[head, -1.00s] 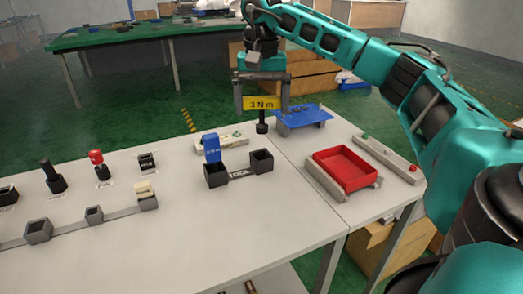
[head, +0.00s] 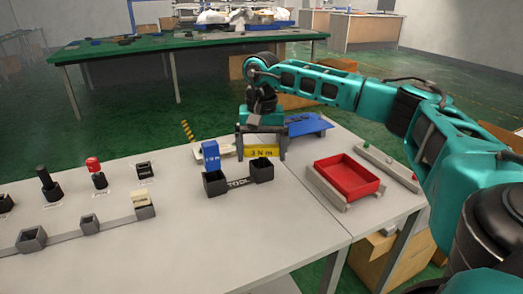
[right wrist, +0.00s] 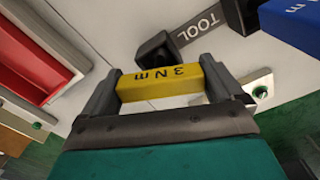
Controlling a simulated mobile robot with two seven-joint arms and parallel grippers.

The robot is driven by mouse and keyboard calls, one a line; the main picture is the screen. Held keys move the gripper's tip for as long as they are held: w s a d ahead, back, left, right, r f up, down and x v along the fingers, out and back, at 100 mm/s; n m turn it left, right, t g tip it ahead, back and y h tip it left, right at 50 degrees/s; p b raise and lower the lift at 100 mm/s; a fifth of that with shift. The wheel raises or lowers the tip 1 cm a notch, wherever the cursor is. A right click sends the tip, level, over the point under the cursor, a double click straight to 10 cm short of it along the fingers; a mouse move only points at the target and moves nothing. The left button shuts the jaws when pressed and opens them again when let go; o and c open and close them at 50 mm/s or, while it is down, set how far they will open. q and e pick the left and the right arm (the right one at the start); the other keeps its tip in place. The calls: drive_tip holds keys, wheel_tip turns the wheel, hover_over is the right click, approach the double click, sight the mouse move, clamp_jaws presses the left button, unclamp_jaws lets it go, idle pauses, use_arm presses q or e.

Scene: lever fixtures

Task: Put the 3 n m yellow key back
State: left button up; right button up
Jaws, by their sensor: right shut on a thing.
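The yellow key marked 3 N m (head: 264,152) is held in my right gripper (head: 261,156), whose two fingers close on its ends. In the right wrist view the yellow key (right wrist: 160,83) lies across between the fingers, label showing. In the head view it is just above the right black socket (head: 262,172) of the TOOL holder (head: 238,183); its lower part is hidden, so I cannot tell whether it enters the socket. The socket (right wrist: 152,50) shows just beyond the key in the right wrist view. A blue key (head: 210,154) stands in the holder's left socket. My left gripper is out of view.
A red tray (head: 346,175) stands to the right, and a blue platform (head: 308,125) is behind the right gripper. Black and red-topped levers (head: 93,166) and grey sockets (head: 89,224) are at the left. The front of the table is clear.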

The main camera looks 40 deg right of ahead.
drive_tip(key=shift+f, duration=0.15)
drive_tip(key=o, duration=1)
drive_tip(key=shift+o, duration=0.2)
wheel_tip(320, 180, up, 12)
drive_tip(key=p, duration=0.2)
drive_tip(key=shift+r, duration=0.2)
